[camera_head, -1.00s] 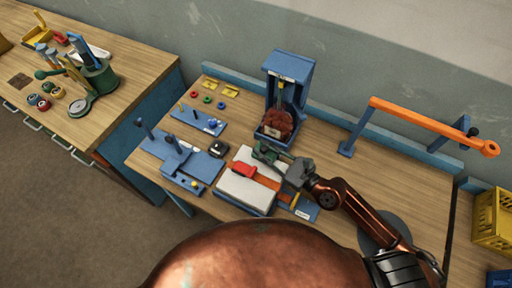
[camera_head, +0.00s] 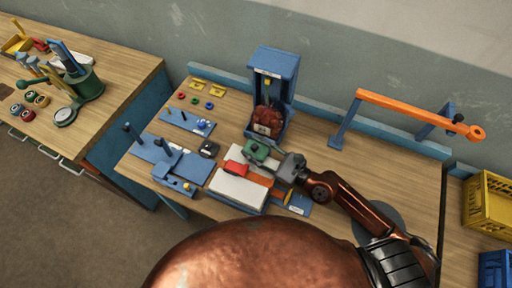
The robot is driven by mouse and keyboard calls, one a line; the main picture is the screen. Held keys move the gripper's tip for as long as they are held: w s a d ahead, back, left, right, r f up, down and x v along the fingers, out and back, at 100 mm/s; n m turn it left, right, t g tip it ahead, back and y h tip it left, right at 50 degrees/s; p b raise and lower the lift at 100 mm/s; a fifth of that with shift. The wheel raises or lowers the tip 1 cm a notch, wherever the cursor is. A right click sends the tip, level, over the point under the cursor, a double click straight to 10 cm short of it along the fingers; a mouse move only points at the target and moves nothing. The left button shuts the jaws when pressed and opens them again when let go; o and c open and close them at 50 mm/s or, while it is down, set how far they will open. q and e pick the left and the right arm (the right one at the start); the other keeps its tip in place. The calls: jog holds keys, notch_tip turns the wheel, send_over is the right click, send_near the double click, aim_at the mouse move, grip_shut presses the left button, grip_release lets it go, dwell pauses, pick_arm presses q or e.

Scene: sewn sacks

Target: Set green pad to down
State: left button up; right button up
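A green pad-like part (camera_head: 257,151) shows beside a low device with a white top (camera_head: 240,188), just in front of the blue press frame. My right gripper (camera_head: 274,160) is at this green part, coming from the right. It looks in contact, but the fingers are small and partly hidden, so I cannot tell whether they are closed on it. A red block (camera_head: 235,168) and an orange bar (camera_head: 259,179) lie across the white-topped device. My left gripper is not in view.
The blue press frame (camera_head: 273,64) holds a reddish-brown sack (camera_head: 267,119). Blue fixtures (camera_head: 187,165) stand left. An orange bar on blue posts (camera_head: 415,112) stands right. Yellow crate (camera_head: 490,203) is at the far right. Bare wood lies between press and orange bar.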

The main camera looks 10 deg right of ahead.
aim_at(257, 150)
jog(key=shift+s, duration=0.1)
jog(key=shift+v, duration=1.65)
jog(key=v, duration=0.8)
jog(key=shift+s+d, duration=0.2)
jog(key=shift+d, duration=0.05)
